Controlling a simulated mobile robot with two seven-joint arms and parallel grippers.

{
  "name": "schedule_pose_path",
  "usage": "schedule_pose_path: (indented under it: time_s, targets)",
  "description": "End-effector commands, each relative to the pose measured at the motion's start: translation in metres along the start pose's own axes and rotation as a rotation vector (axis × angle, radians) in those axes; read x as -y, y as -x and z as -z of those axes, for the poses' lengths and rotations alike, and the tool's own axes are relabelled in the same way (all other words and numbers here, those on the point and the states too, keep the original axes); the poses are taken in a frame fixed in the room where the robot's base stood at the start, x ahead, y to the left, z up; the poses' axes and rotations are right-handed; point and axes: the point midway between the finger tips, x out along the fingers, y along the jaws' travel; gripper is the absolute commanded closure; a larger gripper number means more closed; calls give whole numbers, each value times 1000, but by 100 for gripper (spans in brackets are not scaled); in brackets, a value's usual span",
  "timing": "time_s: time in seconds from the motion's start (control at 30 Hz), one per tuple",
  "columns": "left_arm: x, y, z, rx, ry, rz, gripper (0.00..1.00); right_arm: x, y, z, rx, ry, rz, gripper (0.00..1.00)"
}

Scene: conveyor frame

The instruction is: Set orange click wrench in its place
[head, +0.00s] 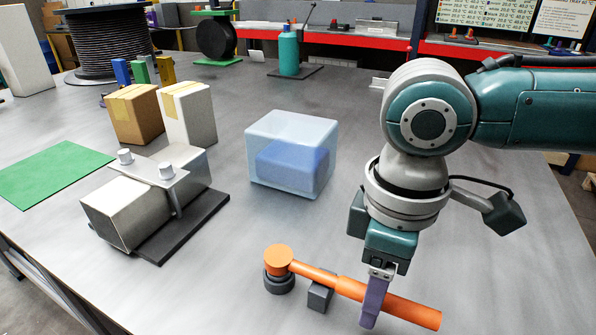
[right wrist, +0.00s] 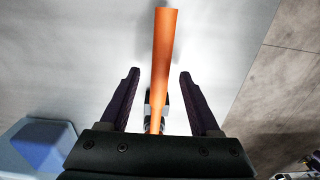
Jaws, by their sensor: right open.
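The orange click wrench (head: 409,308) lies at the front right of the table in the head view. Its round head rests on a dark round support (head: 279,282), and its shaft lies over a small dark block (head: 320,297). My right gripper (head: 374,305) points down at the handle, with one purple finger in front of it and the other hidden. In the right wrist view the orange handle (right wrist: 163,60) runs between the two spread fingers of my right gripper (right wrist: 159,77), with a gap on both sides. My left gripper is not in view.
A translucent bin with blue contents (head: 262,130) stands behind the wrench. A metal block in a clamp fixture on a dark plate (head: 205,222) is at left, with boxes (head: 135,115) and a green mat (head: 55,170) beyond. The table between fixture and wrench is clear.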

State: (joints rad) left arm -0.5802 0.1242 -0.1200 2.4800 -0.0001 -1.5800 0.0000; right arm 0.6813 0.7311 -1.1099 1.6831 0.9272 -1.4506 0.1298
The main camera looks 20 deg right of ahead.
Motion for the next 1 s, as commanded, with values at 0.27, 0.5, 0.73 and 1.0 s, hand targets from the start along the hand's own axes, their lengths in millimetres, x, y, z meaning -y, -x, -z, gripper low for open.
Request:
schedule_pose_path:
  time_s: [0.27, 0.5, 0.73, 1.0]
  targets:
    - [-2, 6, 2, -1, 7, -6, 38, -1, 37, 1, -5, 1, -2, 37]
    - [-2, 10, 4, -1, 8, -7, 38, -1, 83, 1, -5, 0, -3, 37]
    - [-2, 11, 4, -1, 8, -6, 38, 0, 100, 0, -2, 0, -1, 37]
    - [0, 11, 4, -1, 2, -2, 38, 0, 100, 0, -1, 0, 0, 37]
